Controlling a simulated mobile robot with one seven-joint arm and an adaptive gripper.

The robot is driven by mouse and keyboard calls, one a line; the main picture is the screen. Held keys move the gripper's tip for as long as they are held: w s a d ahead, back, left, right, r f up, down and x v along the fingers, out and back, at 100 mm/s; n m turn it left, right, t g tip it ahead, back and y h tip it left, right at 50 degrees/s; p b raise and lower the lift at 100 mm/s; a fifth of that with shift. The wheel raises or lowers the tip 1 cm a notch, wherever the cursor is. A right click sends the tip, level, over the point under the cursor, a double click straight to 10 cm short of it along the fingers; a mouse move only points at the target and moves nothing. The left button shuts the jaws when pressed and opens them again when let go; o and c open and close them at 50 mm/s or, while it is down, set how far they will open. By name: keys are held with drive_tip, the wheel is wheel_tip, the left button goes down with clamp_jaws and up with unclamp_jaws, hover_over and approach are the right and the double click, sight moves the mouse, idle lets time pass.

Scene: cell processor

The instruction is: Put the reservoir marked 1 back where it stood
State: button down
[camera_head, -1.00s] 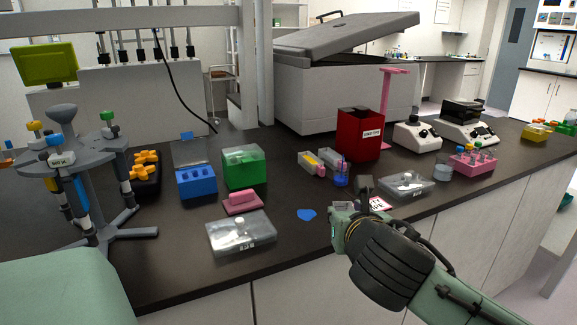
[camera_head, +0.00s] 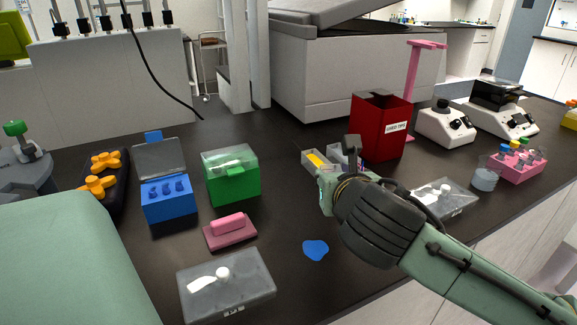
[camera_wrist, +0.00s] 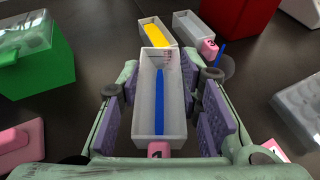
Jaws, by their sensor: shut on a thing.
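My gripper (camera_wrist: 165,100) is shut on a white open trough, a reservoir (camera_wrist: 142,122), with a blue strip inside. A pink tag (camera_wrist: 158,149) with a dark mark, not clearly legible, is on its near end. In the head view my gripper (camera_head: 335,182) is over the bench, left of the red box, and hides the held reservoir. Just beyond it in the wrist view stand a reservoir with yellow inside (camera_wrist: 154,35) and, to its right, a white reservoir (camera_wrist: 190,22) with a pink tag (camera_wrist: 209,47). Whether the held reservoir touches the bench cannot be told.
A red box (camera_head: 378,128) stands behind my gripper. A green box (camera_head: 232,182), pink block (camera_head: 230,231), clear-lidded case (camera_head: 226,290) and flat blue piece (camera_head: 316,250) lie left and in front. A clear case (camera_head: 450,200) is right. Bare bench surrounds the blue piece.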

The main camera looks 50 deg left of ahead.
drive_tip(key=w+a+p, duration=0.1)
drive_tip(key=a, duration=0.4)
drive_tip(key=w+a+f+p, duration=0.1)
drive_tip(key=a+p, duration=0.1)
drive_tip(key=a, duration=0.3)
drive_tip(key=w+a+p, duration=0.1)
drive_tip(key=a, duration=0.5)
drive_tip(key=shift+f, duration=0.15)
drive_tip(key=shift+f+p, duration=0.85)
drive_tip(key=shift+f, duration=0.95)
drive_tip(key=shift+f, duration=0.15)
drive_tip(key=c, duration=1.2)
unclamp_jaws()
drive_tip(key=shift+o, duration=0.2)
drive_tip(key=shift+s+d+r, duration=0.1)
drive_tip(key=shift+r, duration=0.1)
drive_tip(key=b+v, duration=0.2)
drive_tip(key=v, duration=0.9)
drive_tip(key=shift+s+d+r+b, duration=0.15)
drive_tip(key=shift+d+b, duration=0.15)
drive_tip(key=shift+d, duration=0.05)
